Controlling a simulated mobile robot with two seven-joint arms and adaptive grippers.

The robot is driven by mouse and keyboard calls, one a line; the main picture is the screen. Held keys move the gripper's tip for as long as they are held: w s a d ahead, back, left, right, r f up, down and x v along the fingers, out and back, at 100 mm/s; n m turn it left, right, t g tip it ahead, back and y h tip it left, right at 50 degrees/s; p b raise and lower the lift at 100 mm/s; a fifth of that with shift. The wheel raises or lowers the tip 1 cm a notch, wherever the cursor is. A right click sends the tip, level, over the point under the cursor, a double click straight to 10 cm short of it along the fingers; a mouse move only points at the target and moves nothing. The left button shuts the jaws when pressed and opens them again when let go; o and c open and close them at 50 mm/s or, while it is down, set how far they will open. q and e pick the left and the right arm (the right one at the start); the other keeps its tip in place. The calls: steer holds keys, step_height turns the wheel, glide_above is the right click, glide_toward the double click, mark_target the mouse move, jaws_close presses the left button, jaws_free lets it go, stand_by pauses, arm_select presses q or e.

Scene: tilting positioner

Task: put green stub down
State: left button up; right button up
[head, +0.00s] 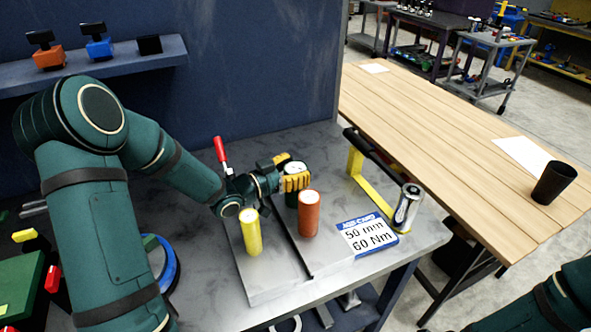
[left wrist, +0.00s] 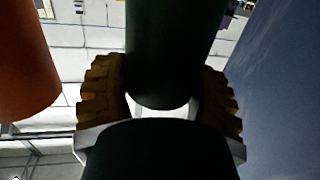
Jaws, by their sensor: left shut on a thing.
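My left gripper (head: 296,181) is shut on the green stub, a dark green cylinder, above or at the back of the grey metal plate (head: 262,277). In the left wrist view the green stub (left wrist: 172,50) stands between the ridged yellow-brown finger pads of the left gripper (left wrist: 160,98). In the head view the fingers cover much of the stub, and I cannot tell whether its base touches the plate. An orange-red stub (head: 309,216) stands upright just in front of it, and a yellow stub (head: 250,232) stands to the left. My right gripper is out of view.
A sign reading 50 mm, 60 Nm (head: 368,236) lies right of the plate. A silver cylinder (head: 406,208) stands at the bench's right edge, by a yellow bracket (head: 355,160) with a black bar. A red-handled clamp (head: 220,150) is behind. A black cup (head: 553,183) stands on the wooden table.

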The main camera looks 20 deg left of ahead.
arm_select(q)
steer(key=shift+r, duration=0.1)
steer(key=o, duration=1)
steer(key=shift+f, duration=0.2)
steer(key=shift+o, duration=0.2)
steer(key=shift+r, duration=0.1)
steer(key=shift+r, duration=0.1)
steer(key=v, duration=0.7)
steer(key=shift+s+a, duration=0.1)
steer(key=shift+s, duration=0.1)
